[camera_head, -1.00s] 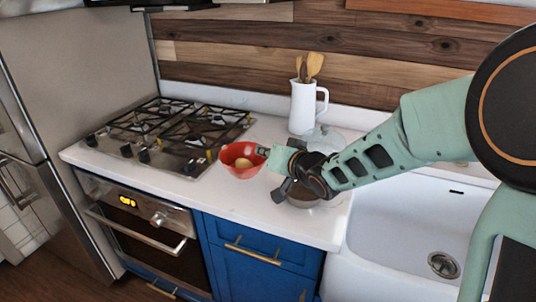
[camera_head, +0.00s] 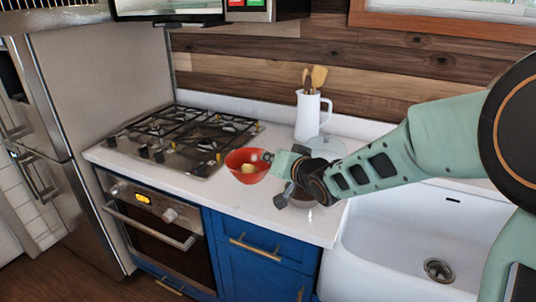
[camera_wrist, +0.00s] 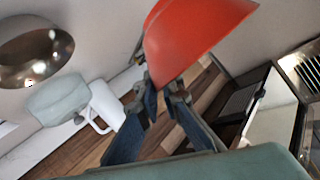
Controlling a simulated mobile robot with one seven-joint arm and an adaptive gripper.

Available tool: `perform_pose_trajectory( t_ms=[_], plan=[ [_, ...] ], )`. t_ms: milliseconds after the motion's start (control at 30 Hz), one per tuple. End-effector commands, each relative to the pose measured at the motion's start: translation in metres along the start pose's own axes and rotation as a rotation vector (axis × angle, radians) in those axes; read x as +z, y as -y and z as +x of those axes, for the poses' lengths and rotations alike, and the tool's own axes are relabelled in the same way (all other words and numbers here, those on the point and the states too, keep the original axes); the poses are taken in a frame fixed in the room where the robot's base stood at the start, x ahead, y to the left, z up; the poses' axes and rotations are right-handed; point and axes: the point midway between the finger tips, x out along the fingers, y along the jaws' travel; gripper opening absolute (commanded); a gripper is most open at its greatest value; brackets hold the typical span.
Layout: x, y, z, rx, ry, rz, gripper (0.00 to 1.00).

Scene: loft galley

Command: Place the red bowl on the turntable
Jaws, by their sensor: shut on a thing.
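The red bowl (camera_head: 240,172) is held above the white counter, just right of the stove, with something yellow (camera_head: 248,168) in it. In the wrist view the red bowl (camera_wrist: 195,40) fills the upper middle. My gripper (camera_head: 268,157) is shut on the bowl's right rim; the wrist view shows the fingers (camera_wrist: 163,97) pinching it. A microwave-like appliance with red and green buttons (camera_head: 248,4) shows at the top edge, mostly cut off.
A metal pan (camera_wrist: 35,50) sits under my wrist, partly hidden in the head view. A white jug of wooden utensils (camera_head: 309,115) stands behind, beside a clear lid (camera_head: 326,148). The stove (camera_head: 185,138) is left; the sink (camera_head: 400,235) is right.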

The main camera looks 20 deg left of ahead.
Motion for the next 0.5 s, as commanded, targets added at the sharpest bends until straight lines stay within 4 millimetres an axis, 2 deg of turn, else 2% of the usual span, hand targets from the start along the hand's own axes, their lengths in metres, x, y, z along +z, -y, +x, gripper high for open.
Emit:
perform_pose_trajectory(
  t_ms=[167, 267, 367, 500],
  plan=[
    [-0.011, -0.027, -0.013, 0.053, -0.029, 0.022, 0.0],
    [-0.019, -0.052, -0.026, 0.102, -0.056, 0.043, 0.0],
    [-0.028, -0.082, -0.043, 0.162, -0.089, 0.068, 0.0],
    [-0.041, -0.131, -0.076, 0.267, -0.147, 0.111, 0.0]
  ],
)
